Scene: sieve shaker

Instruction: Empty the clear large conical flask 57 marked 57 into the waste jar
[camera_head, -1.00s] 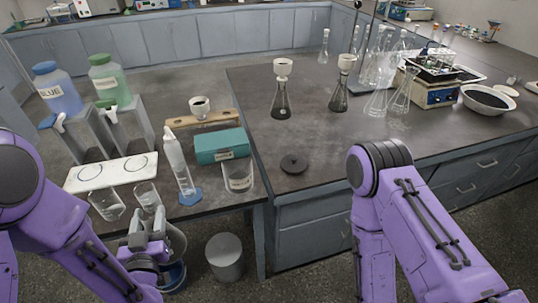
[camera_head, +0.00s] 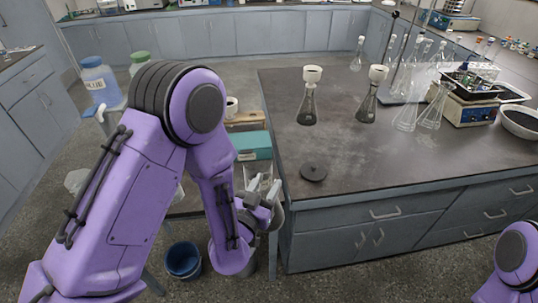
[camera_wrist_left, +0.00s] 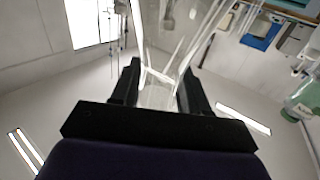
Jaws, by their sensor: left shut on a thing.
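In the left wrist view the gripper (camera_wrist_left: 158,88) is shut on a clear glass vessel, the conical flask (camera_wrist_left: 180,45), whose sides flare away from the fingers. Its 57 mark cannot be read. Whether flask and jar touch cannot be told. My right arm shows only at the lower right; its gripper is out of view.
The teal box (camera_head: 253,145) stands behind the jar. A black round disc (camera_head: 313,172) and two flasks with white funnels (camera_head: 307,105) stand on the right bench. A blue bucket (camera_head: 183,261) is on the floor. My left arm hides much of the left bench.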

